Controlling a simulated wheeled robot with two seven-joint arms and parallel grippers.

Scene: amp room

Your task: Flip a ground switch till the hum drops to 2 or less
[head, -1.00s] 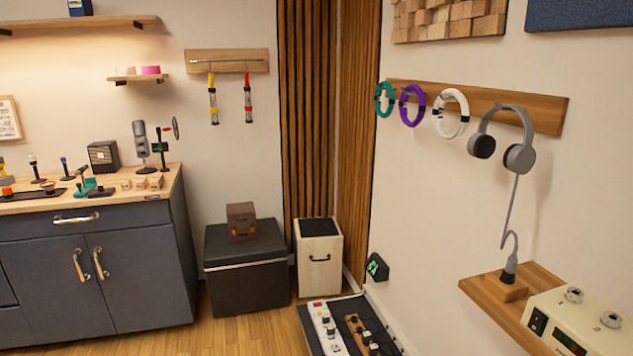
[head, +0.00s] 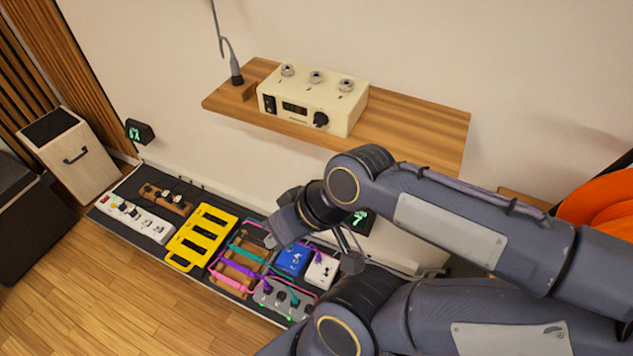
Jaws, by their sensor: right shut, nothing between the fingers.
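A small black display (head: 359,219) low on the wall, partly behind my right arm, shows a green figure that looks like 7. Below it, on the black floor board, sit a blue box (head: 292,259) and a white box (head: 321,270) with small fittings on top. Which way any ground switch on them points is too small to tell. My right gripper (head: 271,240) is shut and empty, and appears over the board beside the blue box; the gap is unclear. My left gripper is not in view.
On the board are a white power strip (head: 137,220), a yellow rack (head: 202,238), coloured cables (head: 240,264) and a grey box (head: 281,298). A wooden shelf (head: 410,124) above bears a cream amplifier (head: 313,103). The wooden floor (head: 110,290) at left is clear.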

